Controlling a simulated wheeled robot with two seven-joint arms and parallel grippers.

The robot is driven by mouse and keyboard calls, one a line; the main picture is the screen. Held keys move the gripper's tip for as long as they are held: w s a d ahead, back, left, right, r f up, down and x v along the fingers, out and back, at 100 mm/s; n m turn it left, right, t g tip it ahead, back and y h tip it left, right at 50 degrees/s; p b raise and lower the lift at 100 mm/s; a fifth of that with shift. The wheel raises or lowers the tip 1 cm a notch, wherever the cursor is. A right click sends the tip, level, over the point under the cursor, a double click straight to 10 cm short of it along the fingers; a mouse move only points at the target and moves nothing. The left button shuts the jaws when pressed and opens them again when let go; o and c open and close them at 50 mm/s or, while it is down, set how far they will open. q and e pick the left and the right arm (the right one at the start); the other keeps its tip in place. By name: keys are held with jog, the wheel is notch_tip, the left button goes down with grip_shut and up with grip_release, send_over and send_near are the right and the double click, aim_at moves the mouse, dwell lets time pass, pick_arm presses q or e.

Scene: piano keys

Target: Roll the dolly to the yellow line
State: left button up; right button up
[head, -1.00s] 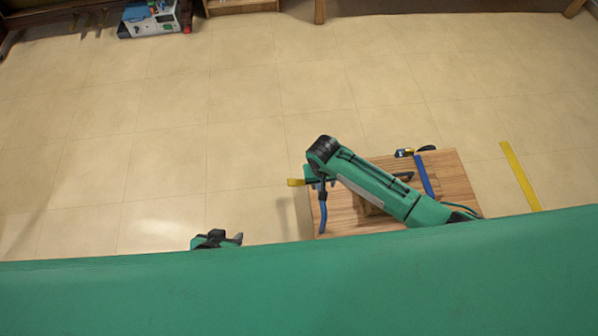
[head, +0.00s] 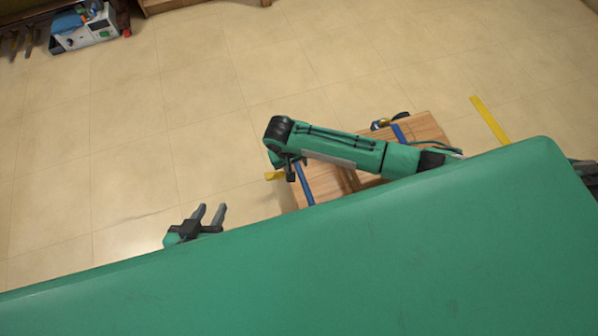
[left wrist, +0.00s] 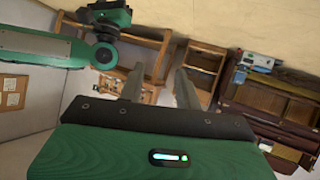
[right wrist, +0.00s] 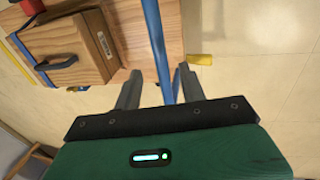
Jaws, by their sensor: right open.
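My right gripper (head: 291,170) is at the dolly's left end. In the right wrist view its open fingers (right wrist: 159,70) are on either side of the near blue bar (right wrist: 152,25); I cannot tell whether they touch it. A wooden box (right wrist: 65,47) with a dark handle sits on the platform. My left gripper (head: 211,207) is open and empty, left of the dolly.
Tiled floor (head: 230,90) is clear around the dolly and up to the line. A white and blue device (head: 85,33) stands at the far left. Wooden furniture (left wrist: 205,60) shows along the wall in the left wrist view. A yellow piece (right wrist: 200,59) protrudes beside the dolly's bar.

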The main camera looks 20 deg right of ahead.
aim_at(300, 173)
jog(key=f, duration=0.2)
jog(key=f+b, duration=0.1)
jog(key=f, duration=0.1)
jog(key=shift+d, duration=0.4)
pick_arm(q)
jog(key=shift+w+d+r+t+h+b, duration=0.2)
jog(key=shift+w+d+r+t+h, duration=0.15)
jog(key=shift+d+r+t, duration=0.4)
jog(key=shift+w+d+r+t+h+b, duration=0.25)
jog(key=shift+d+t+h, duration=0.25)
jog(key=shift+t, duration=0.55)
pick_arm(e)
jog(key=shift+d+f, duration=0.25)
jog(key=shift+f, duration=0.9)
grip_shut()
